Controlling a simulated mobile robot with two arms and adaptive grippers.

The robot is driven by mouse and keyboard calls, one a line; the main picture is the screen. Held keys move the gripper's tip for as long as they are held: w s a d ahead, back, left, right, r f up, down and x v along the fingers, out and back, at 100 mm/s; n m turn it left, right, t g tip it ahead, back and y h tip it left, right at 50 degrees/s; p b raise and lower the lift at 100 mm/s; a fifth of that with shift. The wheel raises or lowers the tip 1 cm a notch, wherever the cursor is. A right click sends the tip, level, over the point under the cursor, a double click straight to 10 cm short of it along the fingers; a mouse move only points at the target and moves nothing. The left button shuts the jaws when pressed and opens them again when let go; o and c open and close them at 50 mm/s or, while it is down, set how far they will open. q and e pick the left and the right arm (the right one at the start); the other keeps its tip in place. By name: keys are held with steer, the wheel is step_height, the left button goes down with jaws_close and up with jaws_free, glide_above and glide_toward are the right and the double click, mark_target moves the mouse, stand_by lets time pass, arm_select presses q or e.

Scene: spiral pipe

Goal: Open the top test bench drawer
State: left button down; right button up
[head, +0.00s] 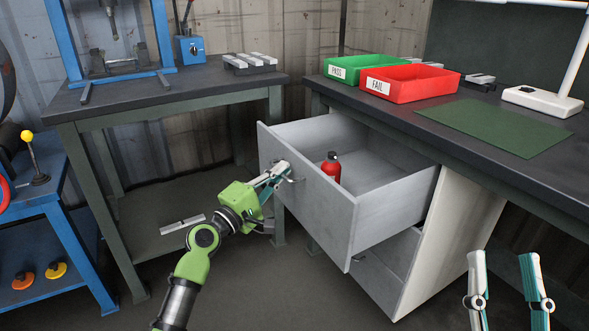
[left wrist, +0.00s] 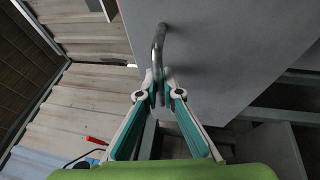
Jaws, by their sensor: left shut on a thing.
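The top test bench drawer (head: 318,205) is grey and stands pulled well out from under the bench top in the head view. A red bottle (head: 331,167) with a dark cap stands inside it. My left gripper (head: 284,175) is at the drawer front, shut on the metal bar handle (head: 293,180). In the left wrist view, the fingertips of the left gripper (left wrist: 161,90) close around the handle (left wrist: 159,45) in front of the grey drawer front (left wrist: 215,60). My right gripper (head: 505,285) is at the lower right, with its two fingers apart and nothing between them.
A lower drawer (head: 365,280) under the open one is closed. The bench top holds a green PASS bin (head: 350,66), a red FAIL bin (head: 408,86), a green mat (head: 497,125) and a white lamp base (head: 541,101). A second table (head: 170,86) with a blue press stands left.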

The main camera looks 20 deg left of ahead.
arm_select(q)
steer(key=shift+s+a, duration=0.85)
steer(key=shift+s, duration=0.25)
steer(key=shift+s+a, duration=0.85)
steer(key=shift+s, duration=0.25)
arm_select(e)
steer(key=shift+s+d+r+t+y, duration=0.1)
steer(key=shift+s+r+t+y, duration=0.3)
steer(key=shift+s+r+t, duration=0.55)
steer(key=shift+s+r+g, duration=0.15)
steer(key=shift+r+g, duration=0.1)
arm_select(q)
steer(key=c, duration=2.2)
jaws_free()
steer(key=v, duration=1.2)
steer(key=shift+f, duration=0.1)
